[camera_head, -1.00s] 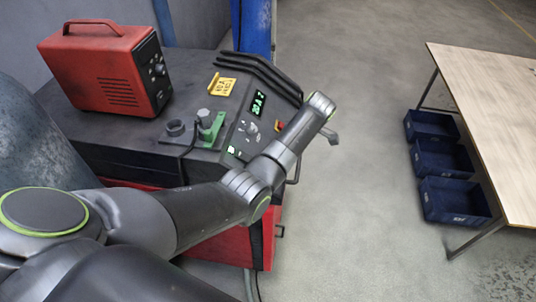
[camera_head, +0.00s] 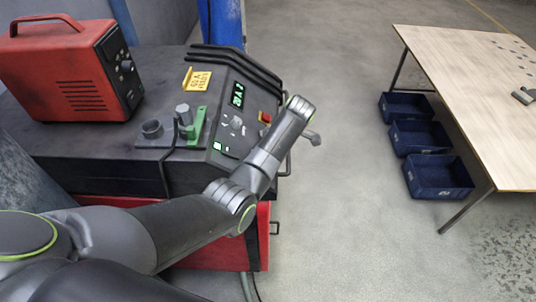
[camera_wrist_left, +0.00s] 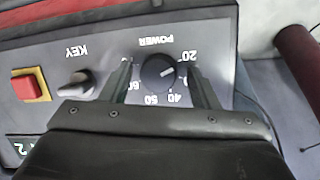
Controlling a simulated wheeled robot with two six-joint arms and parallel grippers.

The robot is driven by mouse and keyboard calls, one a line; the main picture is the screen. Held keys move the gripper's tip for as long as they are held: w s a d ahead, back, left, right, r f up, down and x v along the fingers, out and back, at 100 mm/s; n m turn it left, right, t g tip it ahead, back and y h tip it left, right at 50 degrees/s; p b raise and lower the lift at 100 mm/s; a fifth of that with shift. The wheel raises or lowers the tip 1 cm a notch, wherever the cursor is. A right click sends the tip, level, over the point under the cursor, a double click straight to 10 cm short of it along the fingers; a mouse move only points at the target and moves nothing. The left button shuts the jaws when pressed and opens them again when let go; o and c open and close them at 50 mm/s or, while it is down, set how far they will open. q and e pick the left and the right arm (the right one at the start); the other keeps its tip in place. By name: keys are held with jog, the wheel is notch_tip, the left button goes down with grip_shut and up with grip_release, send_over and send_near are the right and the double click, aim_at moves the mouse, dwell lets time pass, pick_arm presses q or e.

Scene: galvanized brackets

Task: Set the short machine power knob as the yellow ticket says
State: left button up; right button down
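The black power knob (camera_wrist_left: 158,73) is on the grey panel in the left wrist view, under upside-down "POWER" lettering. Its white mark points right and slightly up, between the 20 and a number partly hidden by a finger. My left gripper (camera_wrist_left: 159,70) is open, one finger on each side of the knob with gaps. The yellow ticket (camera_head: 198,79) lies on the dark machine (camera_head: 90,155) in the head view; its upside-down text is too small to read surely. My left arm covers part of the panel there, and its fingers cannot be made out. My right gripper is not in view.
A key switch (camera_wrist_left: 77,84) and a red-and-yellow switch (camera_wrist_left: 31,85) sit beside the knob. A lit display (camera_head: 237,95) is on the panel. A red box machine (camera_head: 65,75) stands at left. A wooden table (camera_head: 480,100) and blue bins (camera_head: 438,178) are at right, with open floor between.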

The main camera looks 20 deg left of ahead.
pick_arm(q)
jog(key=c, duration=0.8)
jog(key=shift+a, duration=0.1)
jog(key=shift+c, duration=0.2)
